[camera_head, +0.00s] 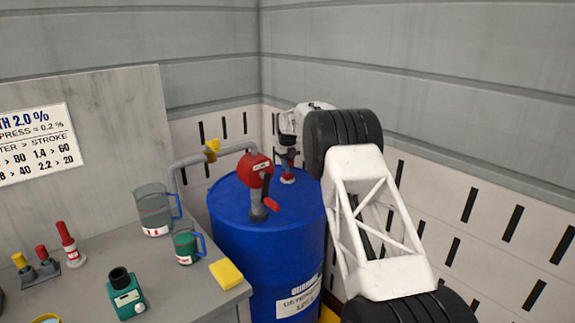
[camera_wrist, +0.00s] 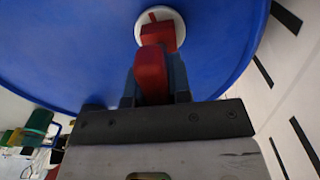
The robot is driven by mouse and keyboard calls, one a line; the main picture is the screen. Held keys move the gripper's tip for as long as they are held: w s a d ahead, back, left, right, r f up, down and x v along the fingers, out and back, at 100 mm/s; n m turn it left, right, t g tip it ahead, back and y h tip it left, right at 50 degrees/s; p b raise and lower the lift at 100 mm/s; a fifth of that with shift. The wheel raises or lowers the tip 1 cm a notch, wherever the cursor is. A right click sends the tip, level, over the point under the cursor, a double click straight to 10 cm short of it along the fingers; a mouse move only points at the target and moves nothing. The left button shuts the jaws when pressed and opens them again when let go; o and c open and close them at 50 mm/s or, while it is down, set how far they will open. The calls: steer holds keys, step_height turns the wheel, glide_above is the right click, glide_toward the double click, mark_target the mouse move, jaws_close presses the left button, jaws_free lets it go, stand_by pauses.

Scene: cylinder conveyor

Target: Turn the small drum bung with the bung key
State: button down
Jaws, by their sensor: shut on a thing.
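The blue drum (camera_head: 235,235) stands right of the bench, and its top fills much of the wrist view (camera_wrist: 75,45). The small bung (camera_head: 288,180) is a white ring on the far right of the drum top; it shows at the top middle of the wrist view (camera_wrist: 178,18). The red bung key (camera_wrist: 152,72) is upright between my fingers, its lower end over or in the bung; I cannot tell how deep it sits. My gripper (camera_head: 288,158) is shut on the key, just above the drum top. My arm hides the drum's right side.
A red-headed hand pump (camera_head: 258,172) with a grey pipe rises from the drum near my gripper. Walls stand close behind and right.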

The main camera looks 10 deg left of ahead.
steer(key=shift+r, duration=1.7)
steer(key=shift+r, duration=0.2)
steer(key=shift+r, duration=0.35)
steer(key=shift+s+r, duration=0.1)
steer(key=shift+s, duration=0.05)
